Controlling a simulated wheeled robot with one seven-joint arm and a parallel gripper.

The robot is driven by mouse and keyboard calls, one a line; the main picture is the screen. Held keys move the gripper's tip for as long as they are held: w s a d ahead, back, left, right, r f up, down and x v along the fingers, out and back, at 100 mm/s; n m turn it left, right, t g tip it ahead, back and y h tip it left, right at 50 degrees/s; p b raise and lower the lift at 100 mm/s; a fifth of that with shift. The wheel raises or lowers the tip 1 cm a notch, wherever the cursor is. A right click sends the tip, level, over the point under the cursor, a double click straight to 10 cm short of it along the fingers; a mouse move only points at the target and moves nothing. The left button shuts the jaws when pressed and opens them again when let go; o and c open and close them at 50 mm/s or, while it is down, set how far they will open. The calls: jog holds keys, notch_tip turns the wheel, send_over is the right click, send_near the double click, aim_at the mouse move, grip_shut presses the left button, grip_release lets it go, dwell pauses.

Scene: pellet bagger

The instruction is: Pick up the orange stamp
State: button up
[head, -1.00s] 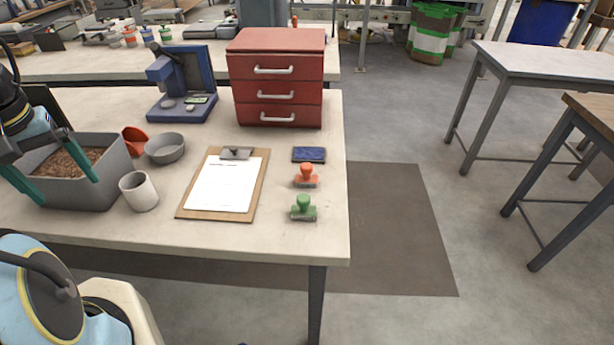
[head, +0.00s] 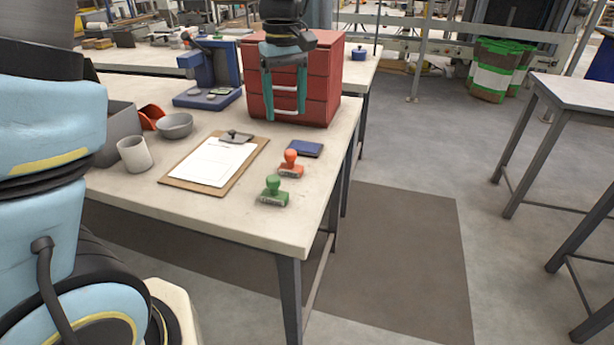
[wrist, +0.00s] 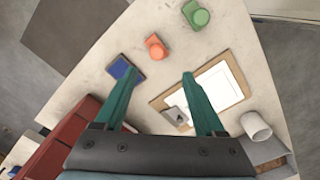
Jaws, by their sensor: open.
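The orange stamp (head: 291,164) stands upright near the right edge of the table, between the blue ink pad and the green stamp. It also shows in the wrist view (wrist: 155,46), ahead of the fingertips. My gripper (head: 284,116) is open and empty, fingers pointing down, in front of the red drawer cabinet in the head view. In the wrist view its two green fingers (wrist: 160,76) are spread wide above the table, with the orange stamp apart from them, beyond the left finger's tip.
A green stamp (head: 273,192) stands near the table's front right. The blue ink pad (head: 306,149) and a clipboard (head: 186,180) lie beside the orange stamp. The red drawer cabinet (head: 325,85) stands behind. A white cup (head: 134,155) and grey bowl (head: 175,126) are at left.

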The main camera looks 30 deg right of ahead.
aim_at(290, 152)
notch_tip(290, 152, down, 4)
jog(key=shift+s+d+f+p, duration=0.1)
jog(key=shift+d+f+p, duration=0.05)
jog(key=shift+f+p, duration=0.15)
jog(key=shift+w+d+f+p, duration=0.1)
jog(key=shift+f+p, duration=0.35)
jog(key=shift+f, duration=1.05)
jog(key=shift+w+f+p, duration=0.1)
jog(key=shift+f+p, duration=0.3)
jog(key=shift+f, duration=1.1)
grip_shut()
